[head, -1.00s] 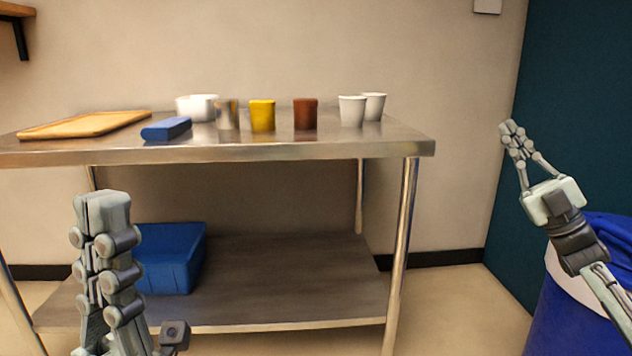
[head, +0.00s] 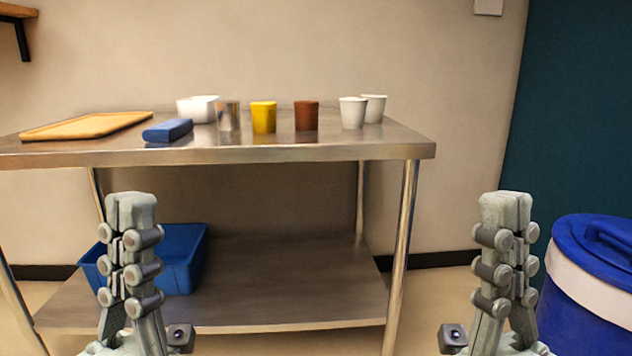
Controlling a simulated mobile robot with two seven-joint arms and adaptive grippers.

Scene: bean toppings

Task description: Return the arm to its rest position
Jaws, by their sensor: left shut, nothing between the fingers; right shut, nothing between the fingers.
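My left gripper (head: 131,198) is shut and empty, pointing up at the lower left, in front of the steel table's lower shelf. My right gripper (head: 506,198) is shut and empty, pointing up at the lower right, beyond the table's right leg in the picture. The two grippers stand at about the same height, roughly mirrored. Neither touches anything that I can see. My arm links below the grippers run out of the bottom of the picture.
On the steel table (head: 330,152) are a wooden tray (head: 88,126), blue block (head: 167,130), white bowl (head: 198,108), metal cup (head: 228,117), yellow cup (head: 263,117), brown cup (head: 306,115) and two white cups (head: 352,112). A blue bin (head: 182,262) sits below. A blue barrel (head: 588,290) stands right.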

